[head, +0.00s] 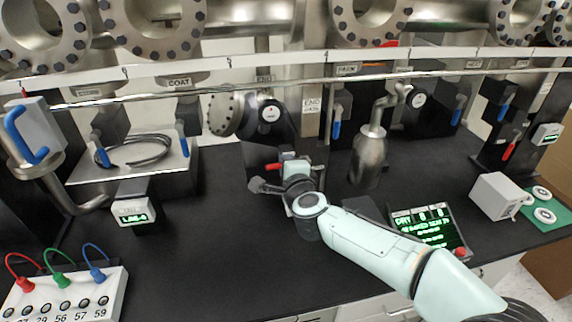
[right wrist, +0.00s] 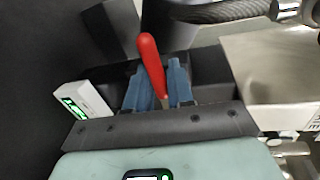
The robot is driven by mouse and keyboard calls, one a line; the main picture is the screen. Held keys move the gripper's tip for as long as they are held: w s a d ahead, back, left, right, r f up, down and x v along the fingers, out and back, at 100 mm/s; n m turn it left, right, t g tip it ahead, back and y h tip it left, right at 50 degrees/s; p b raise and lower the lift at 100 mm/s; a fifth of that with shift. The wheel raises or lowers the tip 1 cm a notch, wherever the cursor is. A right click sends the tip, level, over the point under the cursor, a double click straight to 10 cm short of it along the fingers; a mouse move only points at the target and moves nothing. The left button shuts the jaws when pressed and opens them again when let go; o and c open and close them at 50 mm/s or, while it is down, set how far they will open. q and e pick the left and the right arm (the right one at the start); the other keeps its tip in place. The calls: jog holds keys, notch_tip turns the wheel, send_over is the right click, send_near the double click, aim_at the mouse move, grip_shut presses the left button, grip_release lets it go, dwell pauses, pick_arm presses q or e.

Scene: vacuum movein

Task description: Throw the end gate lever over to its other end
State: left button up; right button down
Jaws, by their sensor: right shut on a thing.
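The end gate lever has a red handle (head: 273,167), and it shows at the middle of the bench in the head view, below a sign reading END (head: 311,104). In the right wrist view the red lever (right wrist: 150,58) stands up between two blue fingers, tilted with its tip to the left. My right gripper (head: 286,168) is shut on the lever; its fingers also show in the right wrist view (right wrist: 165,84). The lever's base is hidden by the gripper. My left gripper is not in view.
A round gauge (head: 269,113) and flange stand behind the lever. A metal vessel (head: 370,158) and a green-lit display panel (head: 428,228) stand to the right. A small readout box (head: 134,212) is left. Blue-handled valves line the rail.

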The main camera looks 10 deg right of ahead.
jog(key=shift+r, duration=0.6)
jog(key=c, duration=1.2)
grip_release()
jog(key=shift+f, duration=0.1)
jog(key=shift+f, duration=0.1)
jog(key=v, duration=1.3)
jog(key=shift+s+f, duration=0.1)
jog(key=shift+s, duration=0.15)
